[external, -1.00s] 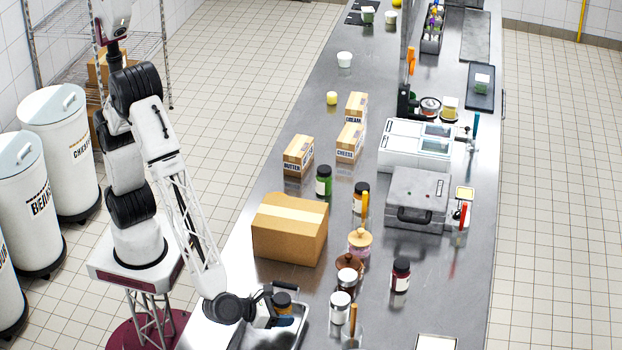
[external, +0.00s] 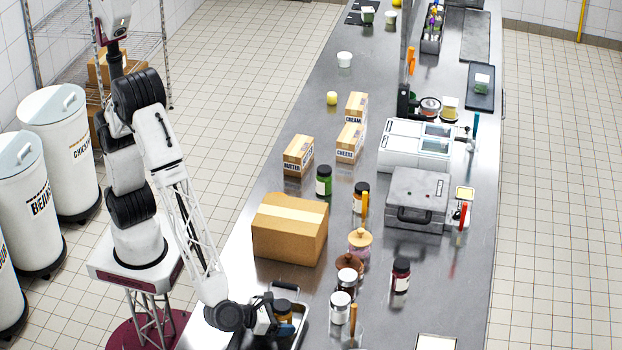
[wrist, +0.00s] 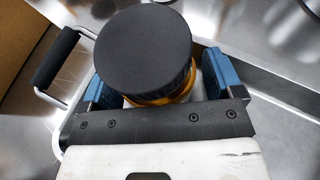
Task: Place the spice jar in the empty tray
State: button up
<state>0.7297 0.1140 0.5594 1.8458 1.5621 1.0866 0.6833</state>
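The spice jar (external: 283,311) has a black lid and an amber body. In the wrist view the jar (wrist: 145,50) is between the two blue fingers of my gripper (wrist: 160,88), which look closed on its sides. The metal tray (external: 304,312) with black handles is at the counter's near left end. My gripper (external: 270,325) holds the jar over or inside this tray. The tray's rim (wrist: 285,88) and a handle also show around the jar in the wrist view. The jar's base is hidden, so I cannot tell if it touches the tray floor.
A large cardboard box (external: 290,232) stands just behind the tray. Several jars, including a white-labelled jar (external: 340,306) and a dark red jar (external: 400,275), stand to the right. A glass with a wooden-handled tool (external: 353,322) is close by. Counter between box and tray is clear.

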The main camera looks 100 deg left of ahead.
jog(key=shift+r, duration=0.2)
jog(key=shift+v, duration=6)
jog(key=shift+f, duration=0.1)
jog(key=s+a+r+n+g, duration=0.2)
jog(key=a+r+n, duration=0.15)
jog(key=a, duration=0.55)
jog(key=s+a+r+n+g, duration=0.25)
jog(key=a+n, duration=0.25)
jog(key=a, duration=0.4)
jog(key=s+a+r+n+g, duration=0.1)
jog(key=a+r+n+g, duration=0.3)
jog(key=a, duration=0.5)
jog(key=s+a+r+n+h, duration=0.2)
jog(key=s+a+n+h, duration=0.1)
jog(key=s+a+n, duration=0.5)
jog(key=s+a+r+n+h, duration=0.2)
jog(key=s+a+n+h, duration=0.2)
jog(key=s+a+n, duration=0.4)
jog(key=s+n, duration=0.1)
jog(key=s, duration=0.4)
